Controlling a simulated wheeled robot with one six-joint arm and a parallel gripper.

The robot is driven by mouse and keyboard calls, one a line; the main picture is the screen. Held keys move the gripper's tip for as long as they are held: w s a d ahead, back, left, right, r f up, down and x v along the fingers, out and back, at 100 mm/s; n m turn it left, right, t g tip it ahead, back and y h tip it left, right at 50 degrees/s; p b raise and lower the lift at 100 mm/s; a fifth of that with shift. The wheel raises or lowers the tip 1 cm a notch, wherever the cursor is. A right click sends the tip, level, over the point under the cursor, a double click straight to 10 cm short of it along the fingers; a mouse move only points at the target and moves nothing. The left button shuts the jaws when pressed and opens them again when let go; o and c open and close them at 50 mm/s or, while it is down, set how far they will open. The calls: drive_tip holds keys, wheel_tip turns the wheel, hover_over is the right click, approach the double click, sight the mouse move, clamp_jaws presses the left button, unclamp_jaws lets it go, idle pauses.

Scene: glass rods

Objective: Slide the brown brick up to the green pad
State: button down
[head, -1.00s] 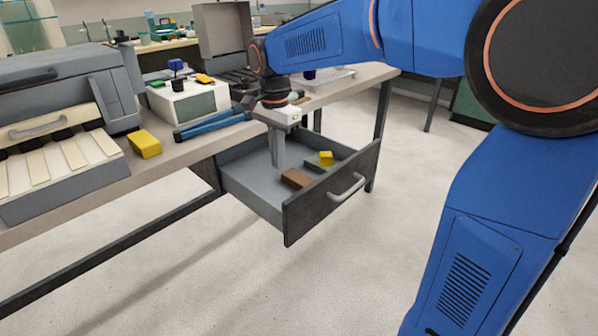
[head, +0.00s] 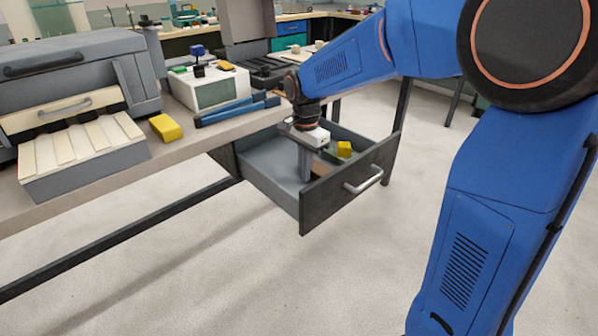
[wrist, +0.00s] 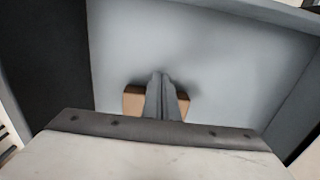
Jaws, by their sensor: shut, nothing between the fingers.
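The brown brick (head: 320,168) lies on the floor of the open drawer, partly hidden by my gripper in the head view. The green pad (head: 329,156) is a dark green strip beyond it, mostly hidden behind my wrist and not seen in the wrist view. My gripper (head: 304,178) points down into the drawer, fingers together and empty, on the brick's left side in the head view. In the wrist view the closed fingers (wrist: 160,76) cover the brick's middle, and its two ends (wrist: 134,100) show on both sides. I cannot tell whether they touch.
A yellow block (head: 344,149) sits in the drawer near the pad. The drawer front (head: 330,192) with its handle and the side walls bound the space. Blue bars (head: 237,109) and another yellow block (head: 166,127) lie on the bench above.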

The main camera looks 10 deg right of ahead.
sight(321, 164)
drive_tip(key=shift+w+d, duration=0.2)
drive_tip(key=shift+d, duration=0.15)
drive_tip(key=shift+w+d, duration=0.5)
drive_tip(key=shift+d, duration=0.35)
drive_tip(key=shift+w+d, duration=0.5)
drive_tip(key=shift+d, duration=0.4)
drive_tip(key=shift+w+d, duration=0.5)
drive_tip(key=shift+d, duration=0.35)
